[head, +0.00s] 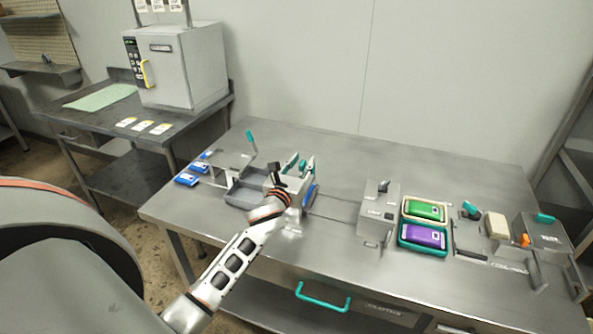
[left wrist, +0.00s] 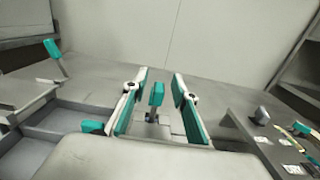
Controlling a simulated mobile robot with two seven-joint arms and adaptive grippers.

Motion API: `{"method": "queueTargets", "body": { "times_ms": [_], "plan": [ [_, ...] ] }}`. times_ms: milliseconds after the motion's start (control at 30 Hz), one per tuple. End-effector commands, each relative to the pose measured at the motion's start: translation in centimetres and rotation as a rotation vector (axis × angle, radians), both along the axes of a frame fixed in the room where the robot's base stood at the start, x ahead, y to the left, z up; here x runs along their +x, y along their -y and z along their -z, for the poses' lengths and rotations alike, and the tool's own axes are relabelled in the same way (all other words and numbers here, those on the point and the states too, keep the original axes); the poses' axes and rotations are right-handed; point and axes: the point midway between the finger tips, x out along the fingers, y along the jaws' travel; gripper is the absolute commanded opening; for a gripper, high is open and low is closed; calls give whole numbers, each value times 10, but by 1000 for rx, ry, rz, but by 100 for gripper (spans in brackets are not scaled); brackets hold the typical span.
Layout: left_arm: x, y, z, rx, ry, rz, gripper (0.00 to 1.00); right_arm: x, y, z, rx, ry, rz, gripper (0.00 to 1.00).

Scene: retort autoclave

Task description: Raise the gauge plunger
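My left gripper (head: 299,165) is over the left middle of the steel table, at a grey boxy fixture largely hidden behind it. In the left wrist view my left gripper (left wrist: 159,84) is open, with teal pads on both fingers. A teal-topped upright stem (left wrist: 156,94), which looks like the gauge plunger, stands between the fingers with a gap on each side. Its dark lower end meets a grey body (left wrist: 150,155). In the head view the stem cannot be told apart from the teal finger pads. My right gripper is not in view.
Grey trays (head: 243,196) and a teal-tipped lever (head: 251,140) stand left of my left gripper. To the right are a grey box with a black lever (head: 378,213), green (head: 425,211) and purple (head: 422,236) packs, and more fixtures. The back of the table is clear.

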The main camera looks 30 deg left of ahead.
Motion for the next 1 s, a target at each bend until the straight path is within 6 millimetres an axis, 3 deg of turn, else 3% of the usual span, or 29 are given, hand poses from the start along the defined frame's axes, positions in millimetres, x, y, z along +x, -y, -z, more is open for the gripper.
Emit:
{"method": "queueTargets", "body": {
  "times_ms": [533, 733, 1000],
  "plan": [
    [-94, 23, 0, 0, 0, 2, 28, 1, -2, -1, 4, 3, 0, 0],
    [-109, 26, 0, 1, 1, 1, 28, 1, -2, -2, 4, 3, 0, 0],
    [-111, 27, -1, 0, 1, 0, 28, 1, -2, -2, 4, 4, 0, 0]
  ]
}}
